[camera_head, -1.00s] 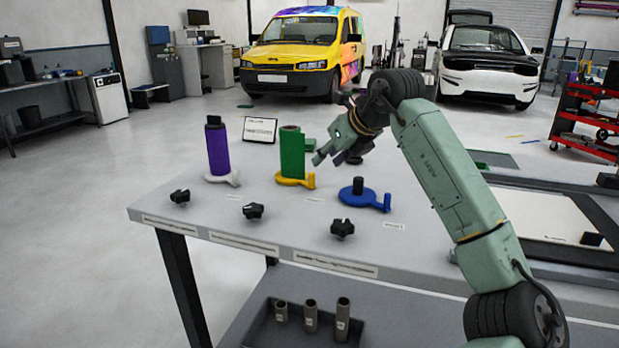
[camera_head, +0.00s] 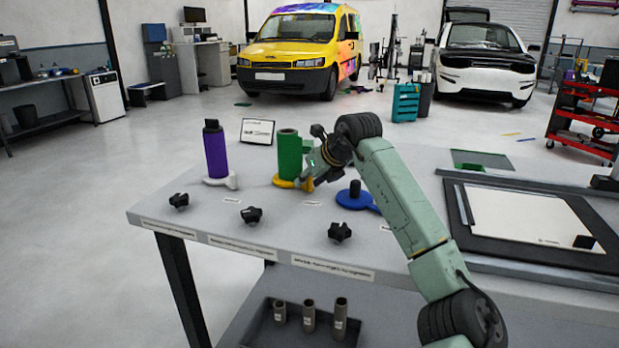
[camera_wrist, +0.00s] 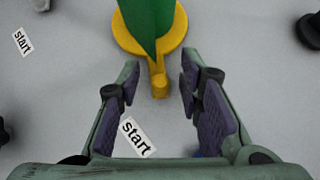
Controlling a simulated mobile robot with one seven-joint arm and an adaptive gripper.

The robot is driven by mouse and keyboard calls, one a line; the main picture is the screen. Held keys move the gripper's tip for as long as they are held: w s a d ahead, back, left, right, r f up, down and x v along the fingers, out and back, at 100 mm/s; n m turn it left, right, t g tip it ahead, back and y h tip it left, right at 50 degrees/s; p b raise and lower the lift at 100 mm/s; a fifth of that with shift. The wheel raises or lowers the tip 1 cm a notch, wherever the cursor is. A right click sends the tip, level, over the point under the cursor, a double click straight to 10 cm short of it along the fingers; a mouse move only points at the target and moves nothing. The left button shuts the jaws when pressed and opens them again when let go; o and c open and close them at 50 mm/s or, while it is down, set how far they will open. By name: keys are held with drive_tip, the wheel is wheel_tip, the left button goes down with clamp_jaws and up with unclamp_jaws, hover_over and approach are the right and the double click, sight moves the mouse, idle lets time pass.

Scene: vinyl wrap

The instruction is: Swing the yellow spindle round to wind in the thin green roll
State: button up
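The green roll (camera_head: 289,155) stands upright on the yellow spindle (camera_head: 284,182) on the bench, in the middle of the row. In the wrist view the green roll (camera_wrist: 150,22) shows at the top with a flap of green film, and the yellow spindle (camera_wrist: 172,44) has its handle pointing toward me. My gripper (camera_head: 306,182) is low by the handle. In the wrist view my gripper (camera_wrist: 159,80) is open, with the handle's end between its fingertips and a gap on each side.
A purple roll (camera_head: 216,153) on a white spindle (camera_head: 229,182) stands to the left. A blue spindle (camera_head: 352,198) without a roll is on the right, partly behind my arm. Several black knobs (camera_head: 252,215) lie along the front edge. A "start" label (camera_wrist: 137,137) lies below the handle.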

clamp_jaws()
idle(0.3)
idle(0.5)
